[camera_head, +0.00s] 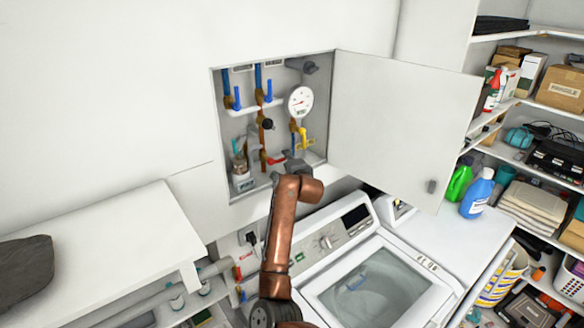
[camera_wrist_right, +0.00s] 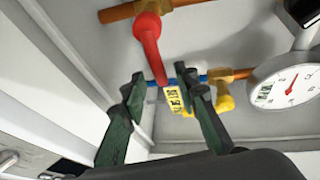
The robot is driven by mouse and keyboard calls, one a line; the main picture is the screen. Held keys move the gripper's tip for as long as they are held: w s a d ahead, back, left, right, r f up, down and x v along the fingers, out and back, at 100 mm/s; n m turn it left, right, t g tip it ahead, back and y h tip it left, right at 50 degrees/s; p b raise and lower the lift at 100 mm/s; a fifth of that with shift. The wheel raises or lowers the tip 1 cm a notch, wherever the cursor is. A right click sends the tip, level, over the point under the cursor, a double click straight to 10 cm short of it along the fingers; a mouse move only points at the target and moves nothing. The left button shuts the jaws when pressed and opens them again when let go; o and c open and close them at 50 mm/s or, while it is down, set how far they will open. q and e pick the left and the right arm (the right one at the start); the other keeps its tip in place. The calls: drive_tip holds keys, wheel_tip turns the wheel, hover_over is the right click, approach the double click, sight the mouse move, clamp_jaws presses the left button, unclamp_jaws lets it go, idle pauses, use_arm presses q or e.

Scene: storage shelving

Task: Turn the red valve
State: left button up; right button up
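The red valve (camera_head: 277,160) sits low inside the open wall cabinet, next to a copper pipe. In the right wrist view the red valve handle (camera_wrist_right: 148,38) is a long red lever on a copper pipe, and its narrow end reaches down toward the space between my fingertips. My right gripper (camera_wrist_right: 165,88) is open, with dark green fingers on either side of the lever's line. I cannot tell whether they touch it. In the head view my right gripper (camera_head: 292,167) is at the cabinet opening, just right of the red valve, partly hidden by its arm. My left gripper is not in view.
A yellow valve (camera_head: 305,140) and a white gauge (camera_head: 300,100) are close on the right. Blue valves (camera_head: 267,92) are above. The cabinet door (camera_head: 400,125) stands open to the right. A washing machine (camera_head: 345,240) stands below.

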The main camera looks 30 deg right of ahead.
drive_tip(key=v, duration=1)
drive_tip(key=shift+s, duration=0.1)
